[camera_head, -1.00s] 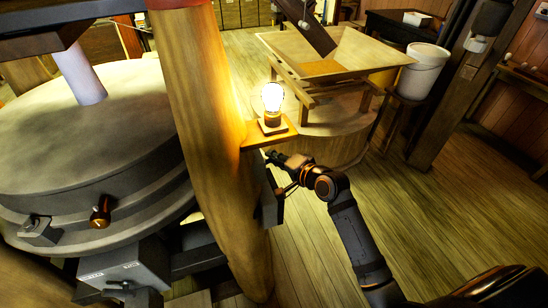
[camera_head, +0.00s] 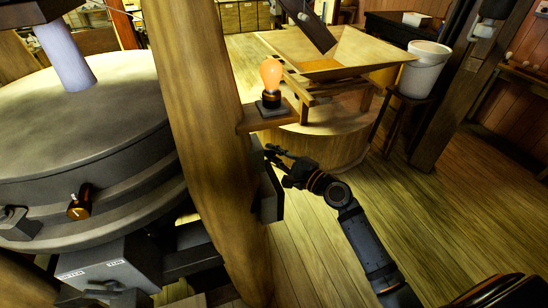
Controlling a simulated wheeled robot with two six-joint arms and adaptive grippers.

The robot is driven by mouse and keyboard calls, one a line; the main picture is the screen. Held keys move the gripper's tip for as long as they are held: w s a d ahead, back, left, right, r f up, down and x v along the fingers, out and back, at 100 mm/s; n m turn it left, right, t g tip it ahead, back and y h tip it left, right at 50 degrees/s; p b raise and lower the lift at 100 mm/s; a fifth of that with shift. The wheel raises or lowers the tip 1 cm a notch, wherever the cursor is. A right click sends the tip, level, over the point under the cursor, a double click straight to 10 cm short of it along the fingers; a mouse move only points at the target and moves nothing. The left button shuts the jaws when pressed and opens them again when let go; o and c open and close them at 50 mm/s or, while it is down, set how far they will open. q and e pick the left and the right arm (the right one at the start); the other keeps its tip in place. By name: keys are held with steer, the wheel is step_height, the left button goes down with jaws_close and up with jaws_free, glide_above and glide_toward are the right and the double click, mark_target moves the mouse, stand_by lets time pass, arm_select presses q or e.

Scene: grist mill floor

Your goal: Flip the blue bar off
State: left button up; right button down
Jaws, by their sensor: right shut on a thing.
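My right gripper (camera_head: 272,156) reaches in from the lower right to the dark switch box (camera_head: 270,196) on the right side of the wooden post. Its fingers are shut on a small part at the upper edge of the box, by its place the blue bar. No blue shows there; the fingers and the dimness hide the bar. My left gripper is not in view.
The thick wooden post (camera_head: 200,120) stands close on the left of the gripper. The bulb's shelf (camera_head: 262,118) juts out just above it. A round millstone casing (camera_head: 80,130) fills the left. Open plank floor (camera_head: 440,210) lies to the right.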

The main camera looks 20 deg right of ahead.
steer(key=shift+f+m+b, duration=0.2)
steer(key=shift+m+b, duration=0.1)
stand_by(0.4)
steer(key=c, duration=1.3)
jaws_free()
steer(key=shift+c, duration=0.2)
steer(key=v, duration=0.7)
steer(key=shift+s, duration=0.2)
steer(key=shift+d, duration=0.1)
steer(key=shift+f, duration=0.15)
